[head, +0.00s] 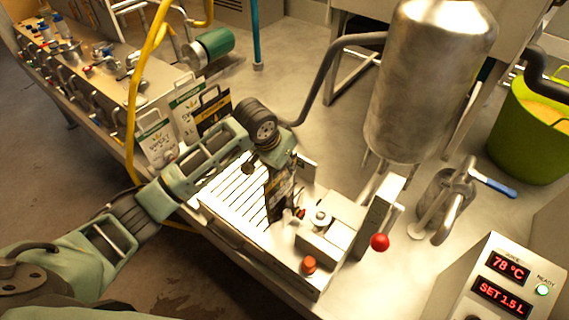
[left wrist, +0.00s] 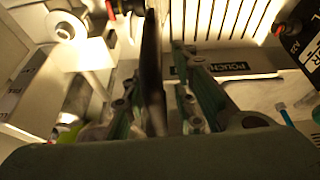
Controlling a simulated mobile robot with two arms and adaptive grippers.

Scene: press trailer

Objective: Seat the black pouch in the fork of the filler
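A black pouch (head: 279,197) hangs upright below my left gripper (head: 270,160) in the head view, over the right end of the slatted tray. In the left wrist view the pouch (left wrist: 152,65) shows edge-on as a thin dark sheet between the fingers of my left gripper (left wrist: 160,112), which look closed on it. The filler (head: 325,238), a white block with an orange-red button, stands just right of the pouch. The pouch's lower right edge is close to small fittings there (head: 300,214). I cannot tell whether they touch, and the fork is not clearly visible. My right gripper is not in view.
More pouches (head: 157,140) stand behind my left arm, one of them black (head: 213,112). A red-knobbed lever (head: 380,242) is right of the filler. A steel tank (head: 425,80) stands behind, with a green bucket (head: 532,125) at right. The slatted tray (head: 236,200) is bare.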

